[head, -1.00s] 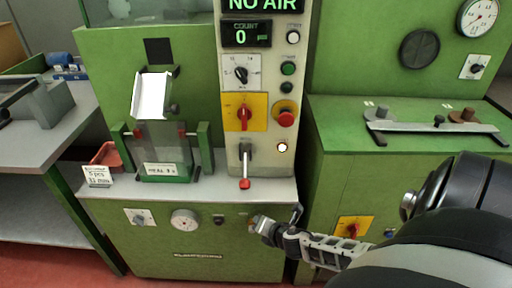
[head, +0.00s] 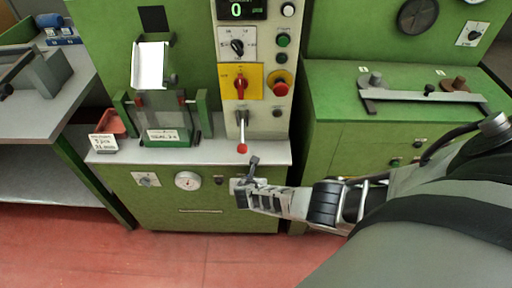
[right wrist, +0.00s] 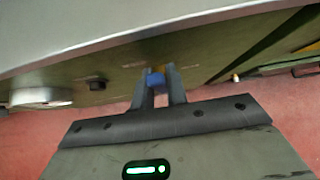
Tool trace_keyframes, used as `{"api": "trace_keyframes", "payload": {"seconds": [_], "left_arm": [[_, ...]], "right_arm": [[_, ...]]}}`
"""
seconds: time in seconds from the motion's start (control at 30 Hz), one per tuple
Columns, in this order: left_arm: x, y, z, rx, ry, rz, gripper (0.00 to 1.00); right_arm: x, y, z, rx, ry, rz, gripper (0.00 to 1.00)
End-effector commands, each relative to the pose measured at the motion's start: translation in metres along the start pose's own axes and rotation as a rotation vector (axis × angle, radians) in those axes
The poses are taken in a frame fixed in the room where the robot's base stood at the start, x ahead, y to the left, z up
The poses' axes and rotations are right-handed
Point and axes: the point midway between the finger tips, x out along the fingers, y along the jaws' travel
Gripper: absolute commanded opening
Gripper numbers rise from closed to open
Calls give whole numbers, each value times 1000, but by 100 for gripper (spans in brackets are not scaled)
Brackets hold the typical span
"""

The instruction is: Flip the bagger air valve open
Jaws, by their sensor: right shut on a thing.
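The bagger is the green machine whose lower front panel (head: 160,212) faces me. In the right wrist view, a small blue handle (right wrist: 155,79), apparently the air valve's, sits between the fingertips of my right gripper (right wrist: 156,84). The gripper is shut on it, close to the panel. In the head view my right gripper (head: 243,191) is at the panel's right part, below the worktop edge, and hides most of the valve. I cannot tell the handle's exact angle. My left gripper is not in view.
A round gauge (head: 187,181) and a knob (head: 145,179) are on the panel left of my gripper. A lever with a red ball (head: 242,148) hangs just above it. A red emergency button (head: 279,88) is higher. A green cabinet (head: 345,150) stands at the right.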

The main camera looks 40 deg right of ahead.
Motion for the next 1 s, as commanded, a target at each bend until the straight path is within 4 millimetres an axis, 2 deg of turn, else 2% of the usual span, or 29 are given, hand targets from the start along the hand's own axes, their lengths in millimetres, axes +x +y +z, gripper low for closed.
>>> {"api": "trace_keyframes", "payload": {"seconds": [0.47,0.5,0.57,0.87,1.0], "left_arm": [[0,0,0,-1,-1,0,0],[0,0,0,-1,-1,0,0],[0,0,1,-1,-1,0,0],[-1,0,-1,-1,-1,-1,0],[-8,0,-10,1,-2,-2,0]], "right_arm": [[0,1,-1,-18,0,-8,0],[0,2,-1,-17,0,-8,23],[0,2,-1,-16,0,-8,36],[-2,2,0,-13,1,-6,36],[-17,2,2,-13,1,-4,36]]}}
